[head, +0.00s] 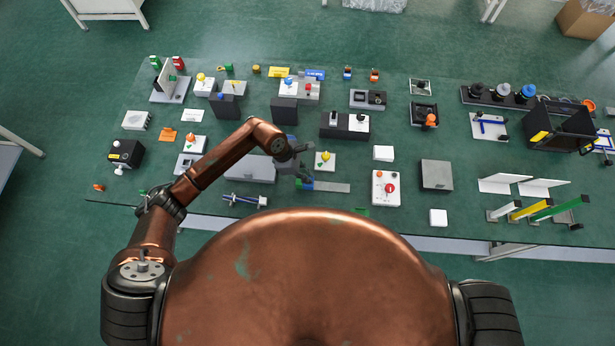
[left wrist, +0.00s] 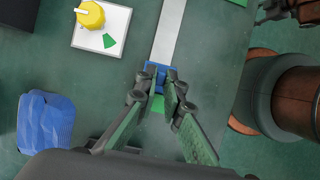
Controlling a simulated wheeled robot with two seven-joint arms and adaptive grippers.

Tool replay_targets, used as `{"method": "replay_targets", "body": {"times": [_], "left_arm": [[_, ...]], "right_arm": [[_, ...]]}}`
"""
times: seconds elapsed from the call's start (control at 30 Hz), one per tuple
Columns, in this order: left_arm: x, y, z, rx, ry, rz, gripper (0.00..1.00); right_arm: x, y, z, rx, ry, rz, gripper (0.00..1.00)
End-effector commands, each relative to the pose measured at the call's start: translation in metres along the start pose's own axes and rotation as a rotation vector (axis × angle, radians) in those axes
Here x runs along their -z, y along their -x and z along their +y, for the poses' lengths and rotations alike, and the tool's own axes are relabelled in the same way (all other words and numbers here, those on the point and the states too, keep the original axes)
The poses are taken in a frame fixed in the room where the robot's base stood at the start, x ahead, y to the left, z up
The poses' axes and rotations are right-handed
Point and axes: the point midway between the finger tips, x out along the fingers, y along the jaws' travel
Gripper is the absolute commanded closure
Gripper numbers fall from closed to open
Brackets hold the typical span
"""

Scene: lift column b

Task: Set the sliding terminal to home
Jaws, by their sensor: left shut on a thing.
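The sliding terminal is a small blue block (left wrist: 161,70) on a flat grey rail (head: 331,187), at the rail's left end in the head view. The rail also shows in the left wrist view (left wrist: 168,36). My left gripper (head: 301,178) is over that end of the rail. In the left wrist view its fingers (left wrist: 162,84) are shut on the blue block and partly hide it. A green patch (left wrist: 156,103) shows between the fingers at the same end. My right gripper is not in view.
A white plate with a yellow knob (head: 325,158) stands just behind the rail. A grey box (head: 250,168) is to the left, and a white box with a red button (head: 386,188) to the right. A blue ribbed thing (left wrist: 45,121) is beside the gripper.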

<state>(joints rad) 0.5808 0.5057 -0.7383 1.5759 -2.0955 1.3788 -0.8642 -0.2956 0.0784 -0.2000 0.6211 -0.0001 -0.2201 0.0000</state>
Motion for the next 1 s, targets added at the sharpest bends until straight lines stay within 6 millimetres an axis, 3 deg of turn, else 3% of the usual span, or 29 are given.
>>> {"method": "replay_targets", "body": {"times": [0.27, 0.3, 0.53, 0.83, 1.0], "left_arm": [[0.004, 0.002, 0.0, 0.004, 0.001, 0.01, 1.0], [0.005, 0.002, 0.0, 0.004, 0.001, 0.01, 0.89], [0.003, 0.001, 0.0, 0.004, 0.0, 0.008, 0.74], [0.003, 0.003, 0.0, 0.003, -0.001, 0.007, 0.74], [0.003, 0.024, 0.002, 0.0, -0.002, 0.009, 0.74]], "right_arm": [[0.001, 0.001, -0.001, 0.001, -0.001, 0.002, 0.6], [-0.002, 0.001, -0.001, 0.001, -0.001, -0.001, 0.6], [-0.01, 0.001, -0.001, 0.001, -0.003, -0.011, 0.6], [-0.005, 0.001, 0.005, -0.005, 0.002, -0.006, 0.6], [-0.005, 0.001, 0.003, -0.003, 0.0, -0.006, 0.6]]}}
